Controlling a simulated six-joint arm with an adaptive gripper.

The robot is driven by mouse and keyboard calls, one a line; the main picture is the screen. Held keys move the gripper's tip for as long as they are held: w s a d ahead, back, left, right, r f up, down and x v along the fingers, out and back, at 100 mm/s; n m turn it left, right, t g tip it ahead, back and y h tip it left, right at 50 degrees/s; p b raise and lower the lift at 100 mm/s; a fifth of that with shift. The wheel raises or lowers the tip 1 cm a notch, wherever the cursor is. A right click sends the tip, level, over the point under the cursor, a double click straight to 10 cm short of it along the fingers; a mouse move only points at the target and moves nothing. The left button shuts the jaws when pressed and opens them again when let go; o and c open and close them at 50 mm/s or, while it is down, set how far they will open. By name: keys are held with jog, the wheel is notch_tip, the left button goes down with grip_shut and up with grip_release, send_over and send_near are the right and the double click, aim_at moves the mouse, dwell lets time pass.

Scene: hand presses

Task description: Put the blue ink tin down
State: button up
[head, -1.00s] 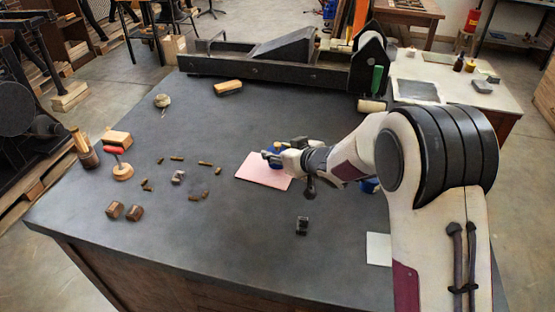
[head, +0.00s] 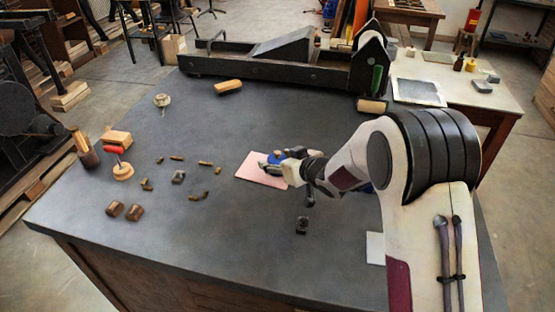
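The blue ink tin (head: 275,157) is at my gripper (head: 272,166), over the pink sheet (head: 258,176) near the middle of the dark table. My gripper reaches in from the right, with its fingers at the tin's sides, and looks shut on it. The near finger hides the lower part of the tin. I cannot tell whether the tin's base touches the sheet.
Several brass pieces (head: 205,163) and a grey block (head: 178,177) lie to the left. A white card (head: 375,248) is at the front right. A black press bed (head: 270,68) spans the back.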

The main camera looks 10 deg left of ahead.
jog(key=shift+r, duration=0.15)
jog(key=shift+d, duration=0.1)
jog(key=shift+s+d+r, duration=0.35)
jog(key=shift+s, duration=0.05)
jog(key=v, duration=1)
jog(key=shift+s+d, duration=0.2)
jog(key=shift+s, duration=0.05)
jog(key=shift+r, duration=0.1)
dwell(0.6)
